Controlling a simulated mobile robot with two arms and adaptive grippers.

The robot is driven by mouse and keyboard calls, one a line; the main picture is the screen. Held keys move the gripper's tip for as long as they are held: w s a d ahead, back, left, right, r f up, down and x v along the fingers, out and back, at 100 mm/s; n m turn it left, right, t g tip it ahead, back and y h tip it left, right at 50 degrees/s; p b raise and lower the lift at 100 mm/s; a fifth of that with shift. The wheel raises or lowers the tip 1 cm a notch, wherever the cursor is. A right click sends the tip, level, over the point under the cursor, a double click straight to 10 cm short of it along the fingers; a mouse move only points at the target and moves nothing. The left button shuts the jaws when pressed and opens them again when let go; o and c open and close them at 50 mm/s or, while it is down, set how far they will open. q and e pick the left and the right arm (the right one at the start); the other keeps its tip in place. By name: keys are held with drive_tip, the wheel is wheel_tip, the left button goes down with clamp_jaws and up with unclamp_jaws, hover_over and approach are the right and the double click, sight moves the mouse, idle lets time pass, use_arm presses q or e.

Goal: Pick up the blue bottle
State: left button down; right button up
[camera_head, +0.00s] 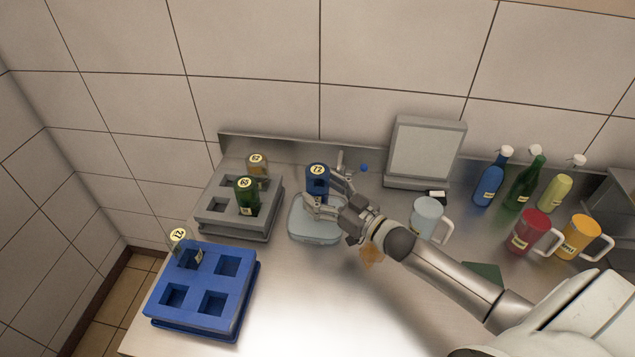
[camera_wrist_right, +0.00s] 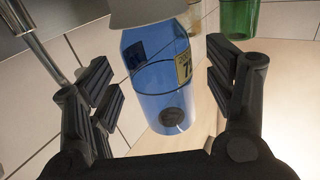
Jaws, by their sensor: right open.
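The blue bottle (camera_head: 317,184) has a round yellow label marked 72 on top and stands at the back edge of a pale blue-grey tray-like dish (camera_head: 302,232). My right gripper (camera_head: 323,194) is open, with its fingers reaching to the bottle from the front right. In the right wrist view the blue bottle (camera_wrist_right: 157,85) shows between the two spread fingers, with gaps visible on both sides. Its pale end is cut off at the top of that view. My left gripper is not in view.
A blue rack (camera_head: 235,287) holds another clear bottle. A grey panel stands behind.

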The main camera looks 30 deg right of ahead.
drive_tip(key=shift+x, duration=0.95)
drive_tip(key=shift+c, duration=0.3)
drive_tip(key=c, duration=0.9)
drive_tip(key=shift+c, duration=1.2)
drive_tip(key=shift+r, duration=0.15)
